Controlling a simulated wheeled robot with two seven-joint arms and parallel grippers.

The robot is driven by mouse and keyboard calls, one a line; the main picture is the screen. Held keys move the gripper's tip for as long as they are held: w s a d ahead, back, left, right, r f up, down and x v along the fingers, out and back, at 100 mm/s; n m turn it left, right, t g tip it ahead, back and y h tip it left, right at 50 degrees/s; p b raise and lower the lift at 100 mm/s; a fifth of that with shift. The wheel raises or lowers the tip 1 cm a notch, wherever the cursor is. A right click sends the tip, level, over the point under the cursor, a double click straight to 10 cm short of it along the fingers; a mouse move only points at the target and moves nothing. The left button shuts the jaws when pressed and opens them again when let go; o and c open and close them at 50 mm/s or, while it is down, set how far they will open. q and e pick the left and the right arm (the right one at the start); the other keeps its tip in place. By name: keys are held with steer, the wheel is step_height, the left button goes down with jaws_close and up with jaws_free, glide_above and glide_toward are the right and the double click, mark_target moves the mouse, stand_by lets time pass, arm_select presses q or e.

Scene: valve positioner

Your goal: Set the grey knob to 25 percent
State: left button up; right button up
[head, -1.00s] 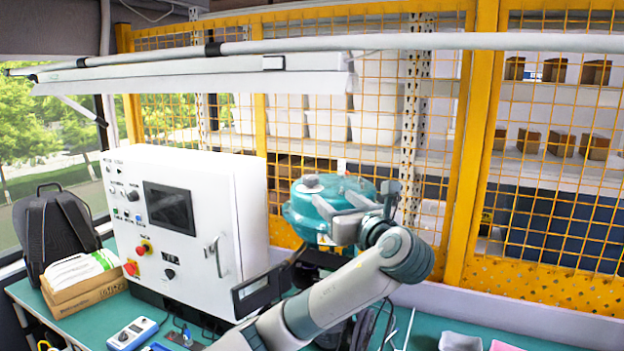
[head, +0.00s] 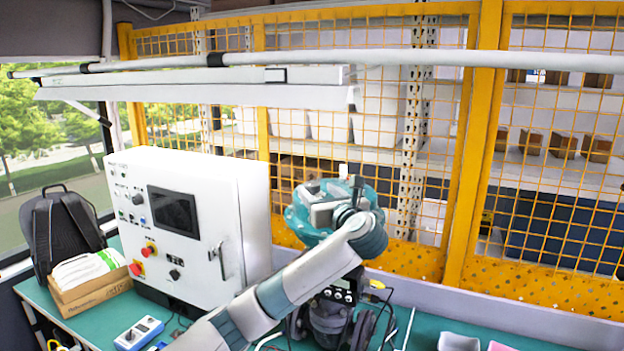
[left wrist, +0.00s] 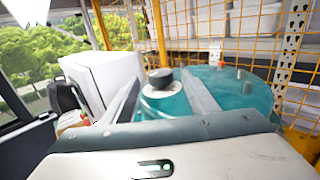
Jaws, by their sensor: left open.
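The grey knob (left wrist: 160,78) is a short dark cylinder on a pale round base on top of the teal positioner housing (left wrist: 245,88). In the head view, the teal housing (head: 297,222) stands on a dark valve body (head: 330,318), and my left gripper covers much of it. My left gripper (head: 318,207) is at the top of the housing. In the left wrist view its two fingers are spread, one to each side of the knob, with the knob showing in the gap. I cannot tell whether either finger touches it. My right gripper is not in view.
A white control cabinet (head: 225,180) with a screen and buttons stands left of the positioner. A blue-white handheld device (head: 138,333) lies on the green bench (head: 60,318). A box (head: 90,290) and backpack (head: 62,235) are far left. A yellow mesh fence (head: 455,200) stands behind.

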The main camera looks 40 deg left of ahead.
mark_target(315, 187)
arm_select(q)
steer(key=p+x, duration=0.1)
steer(key=x, duration=0.3)
steer(key=shift+r, duration=0.1)
steer(key=shift+w+a+p, duration=0.3)
steer(key=shift+a+p, duration=0.05)
steer(key=shift+a, duration=0.15)
steer(key=c, duration=0.8)
steer(key=shift+c, duration=1.3)
